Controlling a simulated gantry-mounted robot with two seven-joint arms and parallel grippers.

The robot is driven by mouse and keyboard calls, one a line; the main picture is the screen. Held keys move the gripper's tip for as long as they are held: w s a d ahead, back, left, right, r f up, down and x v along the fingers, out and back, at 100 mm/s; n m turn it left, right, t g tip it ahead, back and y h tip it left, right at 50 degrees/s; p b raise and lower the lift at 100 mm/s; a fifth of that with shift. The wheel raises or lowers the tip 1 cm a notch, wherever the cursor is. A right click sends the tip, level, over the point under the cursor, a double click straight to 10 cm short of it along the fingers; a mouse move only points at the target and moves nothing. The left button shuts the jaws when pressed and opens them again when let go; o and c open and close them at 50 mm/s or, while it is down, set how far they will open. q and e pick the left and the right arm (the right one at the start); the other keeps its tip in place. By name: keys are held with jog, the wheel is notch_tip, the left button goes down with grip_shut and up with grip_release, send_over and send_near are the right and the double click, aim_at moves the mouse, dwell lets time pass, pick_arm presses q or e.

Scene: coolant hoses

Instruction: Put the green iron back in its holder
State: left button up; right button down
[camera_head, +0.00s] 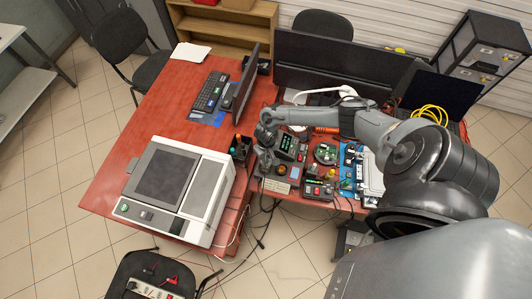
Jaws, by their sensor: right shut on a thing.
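My right gripper (265,160) reaches in from the right and points down over the red bench, just left of the box with the green display. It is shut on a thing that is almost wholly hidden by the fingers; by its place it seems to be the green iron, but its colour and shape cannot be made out. A small dark holder box (240,148) with coloured bits in it stands just left of the gripper, near the printer-like machine. I cannot tell for sure that it is the iron's holder. My left gripper is not in view.
A box with a green display (287,145), a green circuit board (326,153) and a red-buttoned box (318,189) crowd the bench right of the gripper. A large white machine (210,195) stands left. A monitor (243,85) stands behind. Cables hang off the front edge.

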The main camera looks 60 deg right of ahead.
jog(key=c, duration=0.9)
grip_release()
jog(key=shift+c, duration=0.2)
jog(key=o, duration=0.6)
jog(key=shift+r, duration=0.15)
notch_tip(320, 180, up, 3)
jog(key=p, duration=0.3)
jog(key=shift+p, duration=0.35)
jog(key=shift+r+p, duration=1.15)
jog(key=shift+p, duration=0.15)
